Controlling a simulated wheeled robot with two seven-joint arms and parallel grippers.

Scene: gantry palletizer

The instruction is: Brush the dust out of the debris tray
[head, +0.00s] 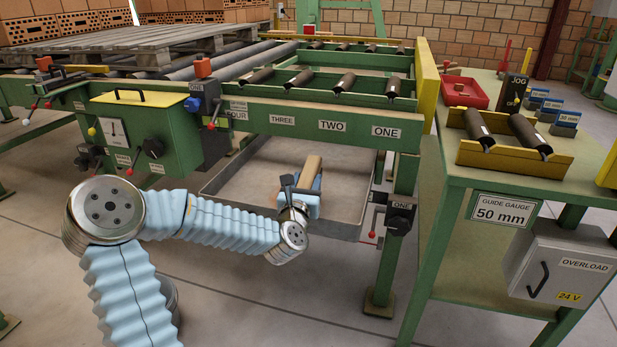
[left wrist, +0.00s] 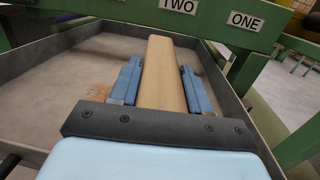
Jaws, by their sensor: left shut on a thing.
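The debris tray (head: 345,190) is a wide, shallow grey metal tray under the green roller frame; its wall also shows in the left wrist view (left wrist: 40,55). A faint reddish-brown patch of dust (left wrist: 92,72) lies on its floor, left of my gripper in the wrist view. My left gripper (head: 305,187) reaches over the tray's front part. Its blue fingers are shut on a tan wooden block, which looks like the brush (left wrist: 166,72) and also shows in the head view (head: 312,165). Any bristles are hidden, so I cannot tell whether it touches the floor. My right gripper is out of view.
The green beam (head: 300,124), labelled ONE to FOUR, crosses above the tray's back part. A green leg (head: 395,240) and a red-knobbed lever (head: 373,237) stand at the tray's right. A green control box (head: 135,130) is at the left. The floor in front is clear.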

